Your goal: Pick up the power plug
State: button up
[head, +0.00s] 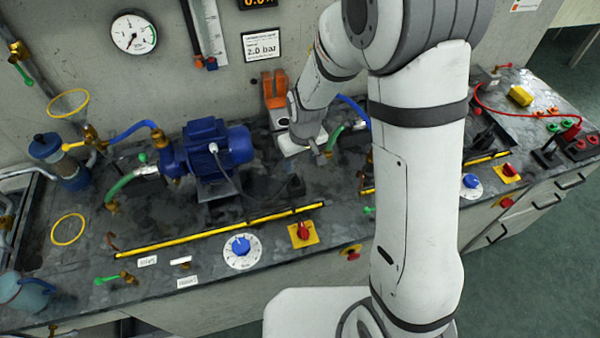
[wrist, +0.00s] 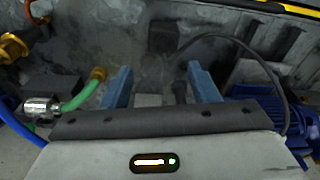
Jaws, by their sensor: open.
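In the head view my gripper (head: 316,152) is low over the bench, right of the blue motor (head: 212,150).
A dark block (wrist: 163,38) stands beyond the fingertips; it also shows in the head view (head: 295,186). A green hose (wrist: 82,94) with brass fittings lies left of the fingers. Orange upright pieces (head: 275,90) stand behind my gripper. A yellow bar (head: 220,229) runs along the front.

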aim_at(296, 175)
jog(key=shift+w+a+f, duration=0.2)
jog(key=shift+a+f, duration=0.15)
jog(key=shift+f, duration=0.4)
jog(key=shift+w+a+f+p, duration=0.1)
jog(key=shift+w+f+p, duration=0.2)
jog(key=shift+f, duration=0.95)
jog(key=shift+w+a+f+p, duration=0.1)
jog(key=shift+f+p, duration=0.25)
jog(key=shift+f, duration=0.85)
jog(key=shift+w+a+f+p, duration=0.15)
jog(key=shift+f+p, duration=0.2)
jog(key=shift+f, duration=0.9)
jog(key=shift+d, duration=0.1)
jog(key=shift+c, duration=0.5)
jog(key=c, duration=1)
jog(key=shift+r, duration=0.1)
